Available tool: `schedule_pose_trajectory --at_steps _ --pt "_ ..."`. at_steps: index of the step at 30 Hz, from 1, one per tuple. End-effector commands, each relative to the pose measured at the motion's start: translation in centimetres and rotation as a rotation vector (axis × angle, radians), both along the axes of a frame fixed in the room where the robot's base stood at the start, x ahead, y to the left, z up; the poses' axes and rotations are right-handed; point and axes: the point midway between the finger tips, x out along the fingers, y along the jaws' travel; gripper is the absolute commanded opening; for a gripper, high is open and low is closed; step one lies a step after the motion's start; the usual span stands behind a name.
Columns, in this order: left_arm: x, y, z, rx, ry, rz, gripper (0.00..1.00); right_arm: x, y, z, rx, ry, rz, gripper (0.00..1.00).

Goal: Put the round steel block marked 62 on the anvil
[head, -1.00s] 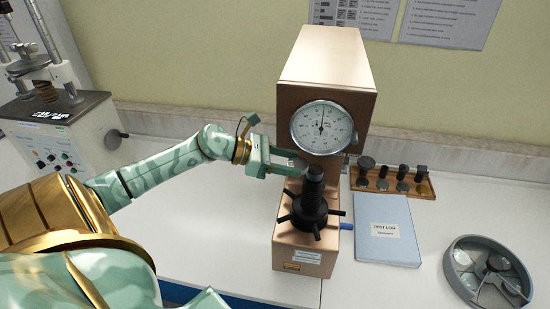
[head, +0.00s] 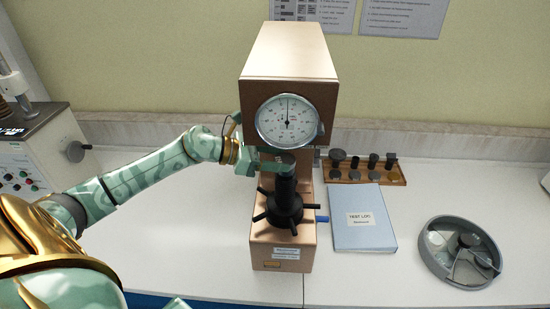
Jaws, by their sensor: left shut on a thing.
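The hardness tester (head: 290,55) stands in the middle with its round dial facing me. Its dark anvil (head: 286,184) tops the screw post below the dial. My left gripper (head: 284,164) reaches in from the left, right at the top of the anvil. It is shut on a small grey steel block (head: 285,158), mostly hidden by the fingers. I cannot read its mark, nor tell whether it touches the anvil. My right gripper is not in view.
Dark handwheel spokes (head: 284,208) stick out below the anvil. A wooden rack (head: 396,180) of dark fittings and a blue test log (head: 362,222) lie to the right. A round divided tray (head: 428,262) with round blocks is at far right. Another machine (head: 40,160) stands left.

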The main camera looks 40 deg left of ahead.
Motion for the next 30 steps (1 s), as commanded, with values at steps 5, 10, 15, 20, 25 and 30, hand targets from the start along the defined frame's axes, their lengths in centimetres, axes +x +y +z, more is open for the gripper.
schedule_pose_trajectory --at_steps 5,10,15,20,25,30 --pt "-0.02 0.01 0.03 0.000 -0.002 0.001 0.19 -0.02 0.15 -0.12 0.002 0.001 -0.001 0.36" --pt "-0.02 0.01 0.03 0.000 -0.001 0.000 0.19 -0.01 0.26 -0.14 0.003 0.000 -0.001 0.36" --pt "-0.02 0.02 -0.11 0.000 -0.002 0.001 0.19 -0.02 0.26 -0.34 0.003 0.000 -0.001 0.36" --pt "-0.01 0.03 -0.26 0.002 -0.002 0.000 0.19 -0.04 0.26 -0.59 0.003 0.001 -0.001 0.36" --pt "-0.02 0.02 -0.20 0.000 -0.001 0.000 0.76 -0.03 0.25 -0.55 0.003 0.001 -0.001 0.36" --pt "-0.03 0.01 -0.23 0.001 -0.001 0.000 0.76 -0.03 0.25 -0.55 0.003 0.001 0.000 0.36"
